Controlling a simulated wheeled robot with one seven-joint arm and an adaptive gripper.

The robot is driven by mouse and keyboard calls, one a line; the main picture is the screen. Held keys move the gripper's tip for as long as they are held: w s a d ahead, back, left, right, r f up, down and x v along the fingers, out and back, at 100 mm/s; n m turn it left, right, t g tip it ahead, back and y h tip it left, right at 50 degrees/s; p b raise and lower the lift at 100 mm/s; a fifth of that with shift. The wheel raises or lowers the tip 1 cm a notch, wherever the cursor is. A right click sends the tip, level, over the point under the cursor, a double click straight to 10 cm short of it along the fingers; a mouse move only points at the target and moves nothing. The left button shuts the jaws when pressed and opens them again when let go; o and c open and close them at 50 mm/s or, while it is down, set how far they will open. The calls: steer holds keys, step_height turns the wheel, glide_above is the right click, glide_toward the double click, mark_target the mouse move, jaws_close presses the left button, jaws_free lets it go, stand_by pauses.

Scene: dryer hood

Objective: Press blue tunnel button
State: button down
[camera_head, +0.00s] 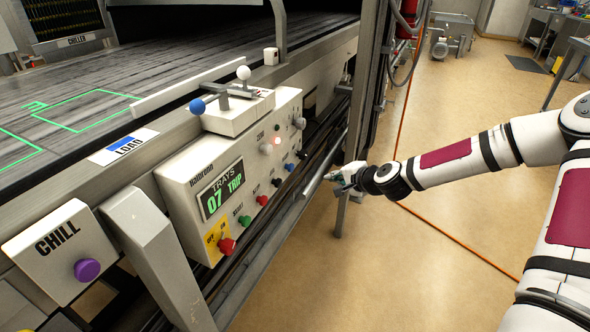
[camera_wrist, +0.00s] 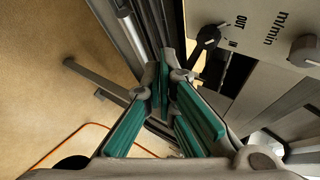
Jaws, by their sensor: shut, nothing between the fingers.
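The white control panel (camera_head: 205,170) has a row of small coloured buttons along its lower edge. A small blue button (camera_head: 289,167) sits toward the right end of that row, between two black controls. My gripper (camera_head: 335,176) is to the right of the panel, apart from it, with its fingers pointing left. In the wrist view my gripper (camera_wrist: 172,85) shows teal finger pads, shut and empty. The panel's right end (camera_wrist: 270,25) shows there at the upper right with a black knob (camera_wrist: 208,36) and a grey knob (camera_wrist: 306,50). The blue button is not visible there.
A blue ball lever (camera_head: 197,106) and a white ball lever (camera_head: 243,73) stand on top of the panel. A CHILL box with a purple button (camera_head: 87,270) is at the lower left. A metal post (camera_head: 365,80) rises behind my gripper. The floor to the right is mostly clear.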

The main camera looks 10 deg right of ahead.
steer(key=shift+a, duration=0.15)
steer(key=w+a+b, duration=0.1)
steer(key=w+a, duration=0.4)
steer(key=a, duration=0.2)
stand_by(0.4)
steer(key=shift+w+a, duration=0.1)
steer(key=shift+w, duration=0.05)
stand_by(1.3)
steer(key=shift+w+a, duration=0.15)
steer(key=shift+a, duration=0.05)
steer(key=shift+w+a+b, duration=0.35)
steer(key=shift+w+a, duration=0.15)
steer(key=shift+a, duration=0.2)
stand_by(1.4)
steer(key=shift+s+d, duration=0.75)
steer(key=shift+d, duration=0.2)
steer(key=shift+s+d+p, duration=0.25)
steer(key=shift+s+d, duration=0.5)
steer(key=shift+d, duration=0.3)
steer(key=shift+s+d+p, duration=0.2)
steer(key=shift+s+d, duration=0.55)
steer(key=shift+d, duration=0.25)
